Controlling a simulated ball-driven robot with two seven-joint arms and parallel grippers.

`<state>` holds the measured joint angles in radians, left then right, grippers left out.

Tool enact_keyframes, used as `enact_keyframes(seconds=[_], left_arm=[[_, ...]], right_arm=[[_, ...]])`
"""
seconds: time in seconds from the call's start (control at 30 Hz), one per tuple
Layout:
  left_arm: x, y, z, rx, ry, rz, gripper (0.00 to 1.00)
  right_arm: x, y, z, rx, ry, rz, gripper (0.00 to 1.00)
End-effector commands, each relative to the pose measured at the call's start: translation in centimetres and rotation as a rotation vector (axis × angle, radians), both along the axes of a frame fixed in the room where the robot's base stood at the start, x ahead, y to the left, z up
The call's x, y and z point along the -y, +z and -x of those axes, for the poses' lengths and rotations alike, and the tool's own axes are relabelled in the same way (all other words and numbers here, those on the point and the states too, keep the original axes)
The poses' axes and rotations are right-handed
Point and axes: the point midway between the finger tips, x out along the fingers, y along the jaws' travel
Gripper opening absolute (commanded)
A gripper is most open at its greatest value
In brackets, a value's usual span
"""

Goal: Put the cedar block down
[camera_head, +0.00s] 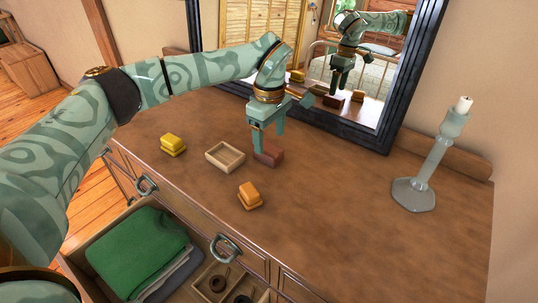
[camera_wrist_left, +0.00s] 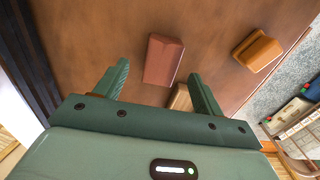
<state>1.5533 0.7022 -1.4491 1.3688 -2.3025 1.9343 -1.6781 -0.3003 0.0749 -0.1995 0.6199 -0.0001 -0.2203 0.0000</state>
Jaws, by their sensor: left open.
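The cedar block (camera_head: 270,156), a reddish-brown block, rests on the wooden dresser top (camera_head: 330,210), just right of a small empty wooden tray (camera_head: 225,156). My left gripper (camera_head: 268,143) is right above the block in the head view, and its fingers hide part of it. In the left wrist view the cedar block (camera_wrist_left: 163,60) lies between and beyond the two spread fingers of the left gripper (camera_wrist_left: 159,70), with gaps on both sides. The left gripper is open. My right gripper is out of view.
A yellow block (camera_head: 173,145) and an orange block (camera_head: 250,195) lie near the tray. A candlestick (camera_head: 430,165) stands at the right. A dark-framed mirror (camera_head: 395,85) stands behind. An open drawer (camera_head: 190,293) below holds green cloth (camera_head: 135,250). The dresser top's right front is clear.

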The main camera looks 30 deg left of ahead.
Motion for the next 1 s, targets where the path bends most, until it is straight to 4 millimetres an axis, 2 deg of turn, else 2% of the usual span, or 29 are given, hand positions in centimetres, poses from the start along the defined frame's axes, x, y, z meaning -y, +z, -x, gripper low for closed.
enact_keyframes(seconds=[0.1,0.23,0.53,0.57,0.7,0.8,1.0], left_arm=[[-0.2,-2.5,0.2,-0.006,0.0,0.0,0.69],[-0.3,-4.3,0.2,-0.004,0.0,-0.001,0.69],[-0.3,-4.7,0.2,0.0,0.0,-0.001,0.69],[-0.3,-4.7,0.2,0.0,0.0,-0.001,0.64],[-0.3,-4.7,0.2,0.0,0.0,-0.001,0.25],[-0.3,-4.7,0.2,0.0,0.0,-0.001,0.17],[-0.3,-4.7,0.2,0.0,0.0,-0.001,0.17]], right_arm=[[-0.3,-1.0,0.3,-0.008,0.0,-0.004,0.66],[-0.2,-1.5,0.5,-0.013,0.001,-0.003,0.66],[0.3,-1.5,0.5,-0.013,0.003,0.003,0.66],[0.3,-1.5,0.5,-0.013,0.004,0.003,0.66],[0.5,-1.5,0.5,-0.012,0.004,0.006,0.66],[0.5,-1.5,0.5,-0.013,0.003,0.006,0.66],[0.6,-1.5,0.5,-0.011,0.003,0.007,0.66]])
